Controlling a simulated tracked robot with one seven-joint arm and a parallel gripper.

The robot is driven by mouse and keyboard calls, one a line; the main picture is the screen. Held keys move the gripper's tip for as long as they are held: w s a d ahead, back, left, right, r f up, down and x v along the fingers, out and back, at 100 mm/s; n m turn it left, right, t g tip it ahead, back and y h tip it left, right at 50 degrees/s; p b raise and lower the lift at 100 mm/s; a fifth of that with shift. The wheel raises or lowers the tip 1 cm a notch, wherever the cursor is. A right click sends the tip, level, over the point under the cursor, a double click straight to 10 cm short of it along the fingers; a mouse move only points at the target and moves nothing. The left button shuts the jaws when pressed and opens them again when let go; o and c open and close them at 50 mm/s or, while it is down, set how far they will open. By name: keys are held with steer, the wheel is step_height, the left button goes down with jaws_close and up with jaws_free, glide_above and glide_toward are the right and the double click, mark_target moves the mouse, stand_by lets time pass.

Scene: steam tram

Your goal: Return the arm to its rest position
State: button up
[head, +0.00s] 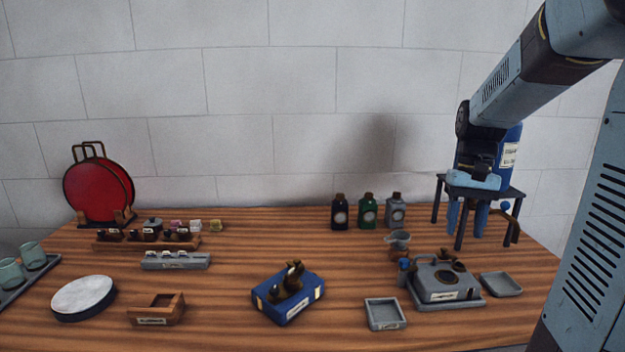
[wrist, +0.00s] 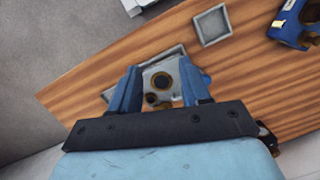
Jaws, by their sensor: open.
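My arm reaches in from the upper right in the head view. My gripper (head: 467,217) points down at the right of the table, in front of or beside a dark stand (head: 510,192); I cannot tell which. In the wrist view my gripper (wrist: 159,84) has its two blue fingers spread apart, with nothing held between them. The grey machine (wrist: 162,72) with round openings shows below, between the fingers. In the head view this machine (head: 444,281) sits on its plate, lower than the fingers.
A blue labelled tank (head: 510,152) is on the stand. Several bottles (head: 368,211) stand at the back. A small grey tray (head: 385,314) and a blue box (head: 288,297) are in front. A wooden box (head: 157,311) and round pad (head: 84,298) are left. Bare wood lies mid-table.

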steer(key=s+a+r+n+t, duration=0.1)
steer(key=s+a+r+t, duration=0.1)
steer(key=s+a+t, duration=0.2)
steer(key=s+a+r+n+t, duration=0.2)
steer(key=s+a, duration=0.3)
steer(key=s, duration=0.5)
steer(key=shift+r+t+h, duration=0.4)
steer(key=shift+r+t, duration=0.15)
steer(key=shift+t, duration=0.35)
